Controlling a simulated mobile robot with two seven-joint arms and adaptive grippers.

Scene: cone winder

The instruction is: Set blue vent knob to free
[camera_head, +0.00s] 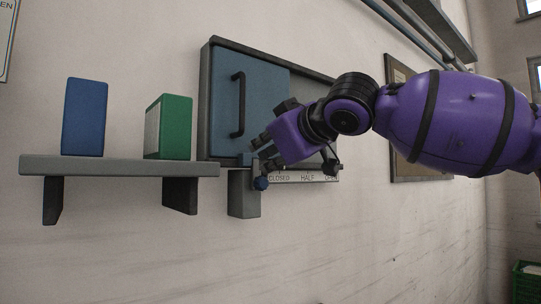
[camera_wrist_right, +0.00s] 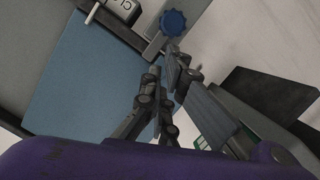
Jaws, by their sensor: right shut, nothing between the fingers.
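The blue vent knob (camera_head: 261,183) is a small ribbed knob at the left end of a label strip (camera_head: 306,177), by the word CLOSED. HALF stands further right, then a partly hidden word starting with O. No word "free" can be read. The knob also shows in the right wrist view (camera_wrist_right: 173,23), just beyond the fingertips. My right gripper (camera_head: 259,154) is shut and empty, just above the knob; the wrist view shows its fingers (camera_wrist_right: 164,68) together. I cannot tell whether they touch the knob. My left gripper is not in view.
A blue sliding panel (camera_head: 262,95) with a black handle (camera_head: 239,104) covers the left of a dark wall frame (camera_head: 205,88). A grey shelf (camera_head: 120,167) at the left bears a blue block (camera_head: 85,117) and a green binder (camera_head: 175,127). The wall below is clear.

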